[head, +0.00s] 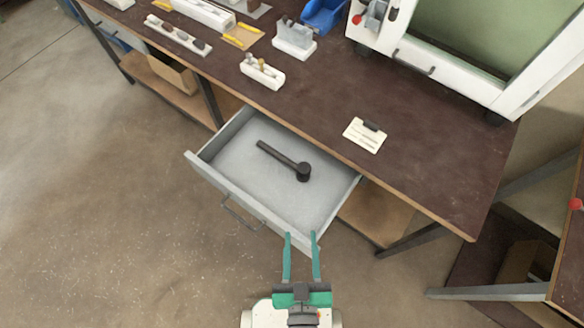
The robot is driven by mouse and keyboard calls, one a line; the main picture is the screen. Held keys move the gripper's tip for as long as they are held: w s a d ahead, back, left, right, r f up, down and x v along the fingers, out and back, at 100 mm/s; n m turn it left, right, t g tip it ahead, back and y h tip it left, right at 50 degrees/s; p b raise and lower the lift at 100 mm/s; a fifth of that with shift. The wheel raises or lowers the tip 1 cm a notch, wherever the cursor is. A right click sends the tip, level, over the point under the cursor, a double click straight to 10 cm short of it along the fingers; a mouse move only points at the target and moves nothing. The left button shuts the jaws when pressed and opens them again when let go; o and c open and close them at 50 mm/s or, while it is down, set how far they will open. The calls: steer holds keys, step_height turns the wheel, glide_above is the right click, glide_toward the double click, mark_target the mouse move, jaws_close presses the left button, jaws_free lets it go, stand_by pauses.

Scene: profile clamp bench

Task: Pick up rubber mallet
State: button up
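A black rubber mallet (302,172) lies flat in the open grey drawer (232,132) under the bench. Its head is toward the right and its handle points to the upper left. My gripper (300,236) has two teal fingers, held apart with nothing seen between them. The fingertips are at the front right corner of the drawer in the picture, below and apart from the mallet. How high they are above the drawer I cannot tell.
The dark bench top (290,105) overhangs the drawer's back. On it are a clipboard-like card (364,136), small white holders (262,72), a blue bin (323,16) and a white-framed machine (440,72). The drawer is otherwise empty. Open floor (110,230) lies at the left.

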steer(key=w+d+r+t+h, duration=0.1)
steer(key=w+d+r, duration=0.25)
steer(key=w, duration=0.35)
steer(key=w+d+r+t+h, duration=0.1)
steer(key=w+d+r, duration=0.25)
steer(key=w, duration=0.35)
steer(key=w+d+r+t+h, duration=0.1)
steer(key=w+d+r, duration=0.1)
steer(key=w+d, duration=0.35)
steer(key=w+d+r+m+g+h, duration=0.2)
steer(key=w+d+r+m+h, duration=0.6)
steer(key=w+r, duration=0.4)
steer(key=m+g+y, duration=1)
steer(key=m+g, duration=0.5)
steer(key=m, duration=0.3)
glide_above(296, 166)
steer(key=f, duration=2.4)
steer(key=shift+s+a+f, duration=0.1)
steer(key=shift+a+f, duration=0.15)
steer(key=shift+a, duration=0.15)
steer(key=shift+d+f, duration=0.15)
steer(key=shift+f, duration=1.15)
steer(key=shift+d+f, duration=0.1)
steer(key=shift+f, duration=1.15)
jaws_close()
